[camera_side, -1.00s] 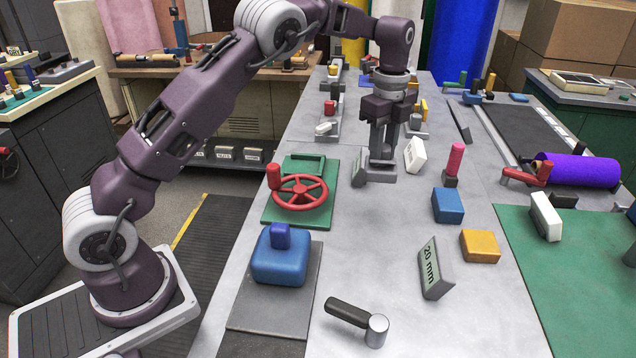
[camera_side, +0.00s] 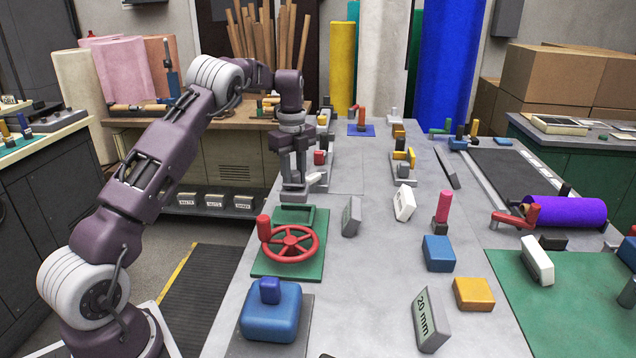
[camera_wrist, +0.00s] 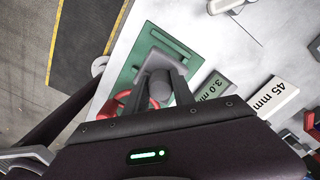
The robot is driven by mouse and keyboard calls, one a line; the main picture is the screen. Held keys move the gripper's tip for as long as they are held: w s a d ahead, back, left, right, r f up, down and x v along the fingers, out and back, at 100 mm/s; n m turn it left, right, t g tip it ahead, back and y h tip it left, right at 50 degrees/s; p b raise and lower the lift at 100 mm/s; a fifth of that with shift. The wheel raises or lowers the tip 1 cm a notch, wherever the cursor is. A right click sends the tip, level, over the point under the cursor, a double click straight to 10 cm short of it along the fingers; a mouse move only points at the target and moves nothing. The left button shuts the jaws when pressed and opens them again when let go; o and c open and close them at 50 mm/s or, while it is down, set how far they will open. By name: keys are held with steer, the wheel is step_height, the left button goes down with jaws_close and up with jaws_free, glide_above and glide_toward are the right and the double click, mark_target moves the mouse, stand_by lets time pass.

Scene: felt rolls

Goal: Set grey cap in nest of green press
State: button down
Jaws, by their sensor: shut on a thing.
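My gripper (camera_side: 297,178) is shut on the grey cap (camera_side: 294,193), a pale squarish block, just behind the green base in the side view. In the wrist view the cap (camera_wrist: 152,63) shows with a darker grey round knob between the fingers (camera_wrist: 162,88). The green base (camera_side: 262,262) carries a red handwheel (camera_side: 290,256) and a raised green frame (camera_side: 284,216) at its far end; I take it for the green press. In the wrist view the cap covers part of this green base (camera_wrist: 140,52). I cannot tell the cap's height over it.
A grey gauge block (camera_side: 352,216) and a white block (camera_side: 405,203) stand right of the green base. A blue block with a knob (camera_side: 270,314) is in front. Small fixtures with red (camera_side: 320,158) and yellow (camera_side: 403,162) parts stand farther back.

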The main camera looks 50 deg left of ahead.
mark_target(295, 199)
stand_by(0.3)
steer(key=shift+f, duration=3)
steer(key=shift+f, duration=0.45)
steer(key=c, duration=1)
jaws_free()
step_height(295, 199, up, 7)
steer(key=shift+r, duration=0.1)
